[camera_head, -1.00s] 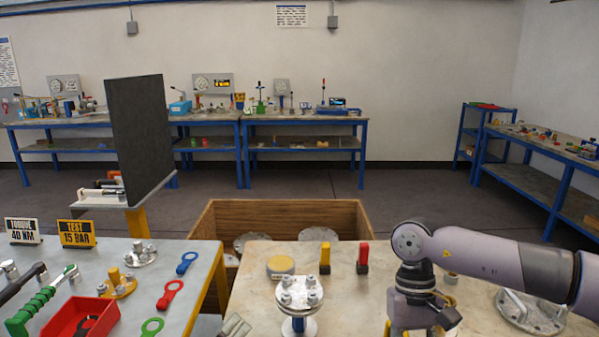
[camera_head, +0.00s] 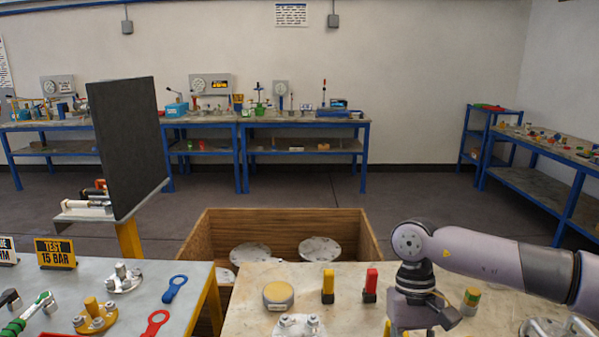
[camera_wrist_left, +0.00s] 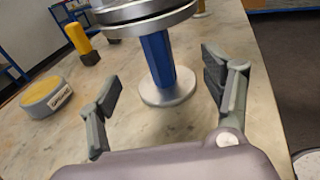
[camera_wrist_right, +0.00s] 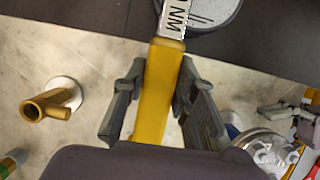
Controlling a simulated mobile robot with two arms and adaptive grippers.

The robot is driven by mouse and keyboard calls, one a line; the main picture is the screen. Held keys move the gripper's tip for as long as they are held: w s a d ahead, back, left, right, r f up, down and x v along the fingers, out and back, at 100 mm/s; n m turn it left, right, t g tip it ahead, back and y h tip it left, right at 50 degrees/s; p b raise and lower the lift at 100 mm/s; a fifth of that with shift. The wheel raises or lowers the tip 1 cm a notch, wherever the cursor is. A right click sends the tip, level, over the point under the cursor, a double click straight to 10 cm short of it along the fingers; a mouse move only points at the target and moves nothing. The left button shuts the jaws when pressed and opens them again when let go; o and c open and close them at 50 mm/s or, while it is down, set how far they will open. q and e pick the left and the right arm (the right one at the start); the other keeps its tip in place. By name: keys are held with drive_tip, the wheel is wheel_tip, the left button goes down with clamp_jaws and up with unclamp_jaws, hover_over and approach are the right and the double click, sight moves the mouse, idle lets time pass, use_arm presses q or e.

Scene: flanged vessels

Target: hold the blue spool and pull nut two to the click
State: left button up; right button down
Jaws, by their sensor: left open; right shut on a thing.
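The blue spool (camera_wrist_left: 158,60) stands upright on the pale bench in the left wrist view, with metal flanges at its top and foot. Its flange top with nuts (camera_head: 300,325) shows at the lower edge of the head view, and it appears at the lower right of the right wrist view (camera_wrist_right: 268,150). I cannot tell which nut is two. My left gripper (camera_wrist_left: 162,80) is open, its fingers on either side of the spool's blue column, with gaps visible. My right gripper (camera_wrist_right: 158,80) is shut on a yellow tool handle (camera_wrist_right: 153,105) with an "NM" label.
A round yellow-topped tin (camera_head: 278,295), a yellow post (camera_head: 328,286) and a red post (camera_head: 370,285) stand behind the spool. A wooden crate (camera_head: 212,240) is beyond the bench. A yellow pipe piece (camera_wrist_right: 48,105) lies near my right gripper. A dark panel (camera_head: 128,145) stands at left.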

use_arm(q)
drive_tip(key=shift+b+x, duration=0.75)
drive_tip(key=shift+x, duration=2.4)
use_arm(e)
drive_tip(key=shift+w+f, duration=0.15)
drive_tip(key=shift+f, duration=0.5)
use_arm(q)
drive_tip(key=c, duration=1.6)
drive_tip(key=shift+w+a, duration=0.1)
